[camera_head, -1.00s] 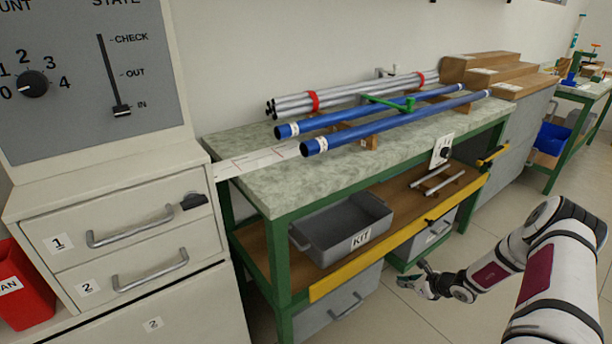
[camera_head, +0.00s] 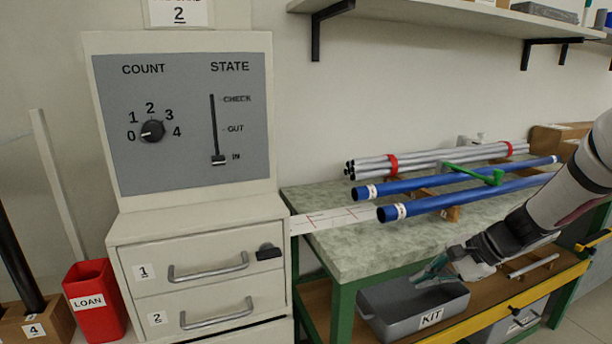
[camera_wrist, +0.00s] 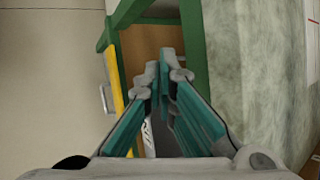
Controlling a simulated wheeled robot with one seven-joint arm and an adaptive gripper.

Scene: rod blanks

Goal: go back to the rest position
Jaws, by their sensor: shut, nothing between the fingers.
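My gripper (camera_head: 432,270) shows in the head view in front of the workbench's front edge, above the grey KIT bin (camera_head: 415,300). It is shut with nothing held. In the wrist view my gripper (camera_wrist: 164,68) has its teal-padded fingers together at the tips, with the green bench frame (camera_wrist: 193,60) beyond them. Part of the KIT bin is hidden behind my gripper in the head view.
The bench top (camera_head: 350,250) bears two blue tubes (camera_head: 470,195) and a bundle of silver rods (camera_head: 440,158). A drawer cabinet (camera_head: 200,235) with a COUNT and STATE panel (camera_head: 185,120) stands left. A red LOAN bin (camera_head: 95,300) is beside it. A wall shelf (camera_head: 450,12) hangs above.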

